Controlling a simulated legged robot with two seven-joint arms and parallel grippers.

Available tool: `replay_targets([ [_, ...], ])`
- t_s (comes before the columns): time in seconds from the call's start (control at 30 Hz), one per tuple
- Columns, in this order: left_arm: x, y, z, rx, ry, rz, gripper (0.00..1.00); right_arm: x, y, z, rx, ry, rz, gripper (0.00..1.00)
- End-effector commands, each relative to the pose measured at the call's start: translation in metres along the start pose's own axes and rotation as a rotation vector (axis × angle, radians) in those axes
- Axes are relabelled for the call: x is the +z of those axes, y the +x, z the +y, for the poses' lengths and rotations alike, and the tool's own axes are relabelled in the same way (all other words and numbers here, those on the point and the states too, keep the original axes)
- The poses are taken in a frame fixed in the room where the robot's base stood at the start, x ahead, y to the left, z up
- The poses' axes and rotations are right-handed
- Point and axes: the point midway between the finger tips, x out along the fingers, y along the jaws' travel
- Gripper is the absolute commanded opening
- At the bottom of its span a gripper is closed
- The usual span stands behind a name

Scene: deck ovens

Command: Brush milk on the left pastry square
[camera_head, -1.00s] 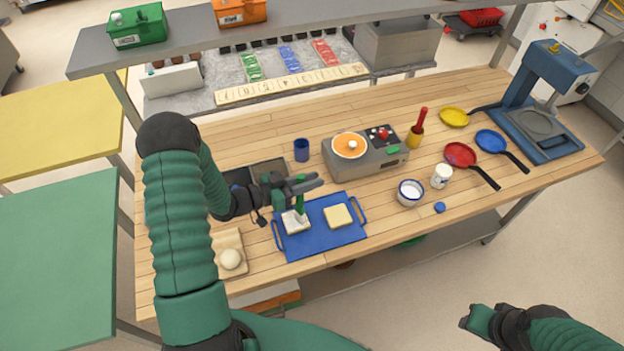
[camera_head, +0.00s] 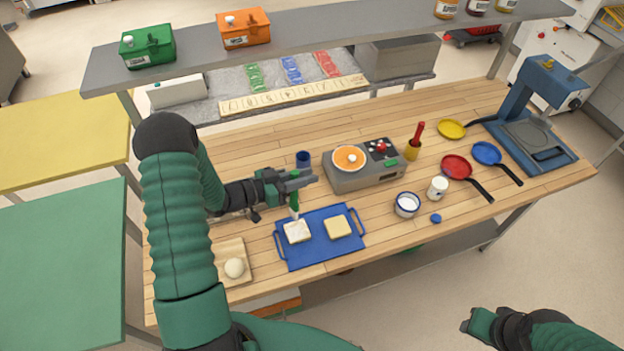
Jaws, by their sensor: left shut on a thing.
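My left gripper (camera_head: 300,182) is shut on a green brush (camera_head: 294,204), held upright with its bristles down. The bristle end is at the far edge of the left pastry square (camera_head: 297,233); I cannot tell if it touches. The left square looks whiter than the yellowish right pastry square (camera_head: 338,227). Both lie on a blue board (camera_head: 316,249) with side handles. A blue-rimmed bowl (camera_head: 407,205) with white contents, likely the milk, stands to the right. My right gripper (camera_head: 474,323) is low at the right, away from the table; its jaw opening is unclear.
A dough ball (camera_head: 235,267) sits on a small wooden board left of the blue board. A blue cup (camera_head: 303,159) and a cooker with an orange-topped pan (camera_head: 350,158) stand behind. A white cup (camera_head: 438,188), blue lid (camera_head: 435,218) and several pans are at the right.

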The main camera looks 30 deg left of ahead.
Motion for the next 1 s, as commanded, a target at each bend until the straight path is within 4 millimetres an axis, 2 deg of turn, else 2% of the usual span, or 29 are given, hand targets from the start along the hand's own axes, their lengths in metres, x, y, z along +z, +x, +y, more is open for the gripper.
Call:
replay_targets([
  [0.43, -0.005, -0.039, -0.061, 0.0, 0.002, 0.0, 0.0, 0.003, 0.012, 0.0, 0.0, 0.0, 0.0, 0.36],
  [1.0, -0.007, -0.042, -0.064, 0.001, 0.0, 0.0, 0.0, 0.003, 0.011, 0.0, 0.0, 0.0, 0.0, 0.36],
])
